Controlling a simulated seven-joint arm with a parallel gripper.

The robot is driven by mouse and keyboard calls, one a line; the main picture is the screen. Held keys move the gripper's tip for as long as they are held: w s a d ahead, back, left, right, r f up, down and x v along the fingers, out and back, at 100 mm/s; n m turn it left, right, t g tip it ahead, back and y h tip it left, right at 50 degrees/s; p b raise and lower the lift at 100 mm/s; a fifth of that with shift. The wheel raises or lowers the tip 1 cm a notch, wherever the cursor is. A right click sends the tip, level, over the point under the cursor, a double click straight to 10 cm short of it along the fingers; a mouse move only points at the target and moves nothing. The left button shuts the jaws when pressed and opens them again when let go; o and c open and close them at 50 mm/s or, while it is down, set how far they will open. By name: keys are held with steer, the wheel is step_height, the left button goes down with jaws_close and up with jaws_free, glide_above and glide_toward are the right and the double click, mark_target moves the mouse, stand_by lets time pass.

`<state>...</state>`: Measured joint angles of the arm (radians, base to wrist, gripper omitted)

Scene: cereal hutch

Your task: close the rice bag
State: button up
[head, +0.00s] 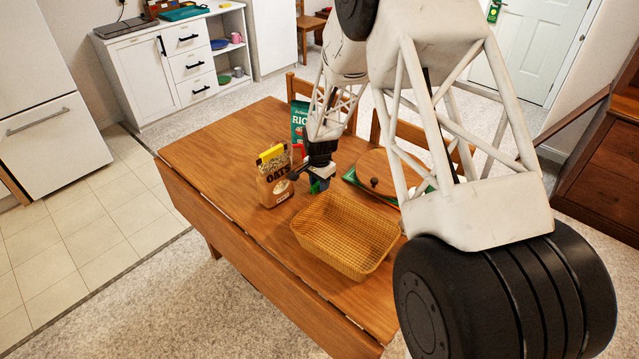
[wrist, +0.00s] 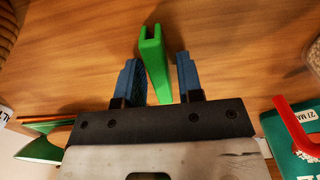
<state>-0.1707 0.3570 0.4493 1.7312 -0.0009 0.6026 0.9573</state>
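The rice bag (head: 299,116) is green with white lettering and stands upright towards the table's far edge, partly hidden by my arm. What looks like the same bag (wrist: 285,145) is at the lower right in the wrist view, with a red strip (wrist: 296,124) on it; I cannot tell whether its top is open. A green clip (wrist: 153,65) shows between my fingers over the table. My gripper (wrist: 160,78) is open, with a finger on each side of the clip and visible gaps. In the head view my gripper (head: 318,182) is low between the oats bag and the basket.
An oats bag (head: 275,182) with a yellow clip (head: 271,153) stands left of my gripper. A wicker basket (head: 345,237) is in front. A round wooden lid or board (head: 385,168) lies to the right over something green. The table's left end (head: 205,150) is clear.

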jaws_close()
steer(key=shift+w, duration=0.1)
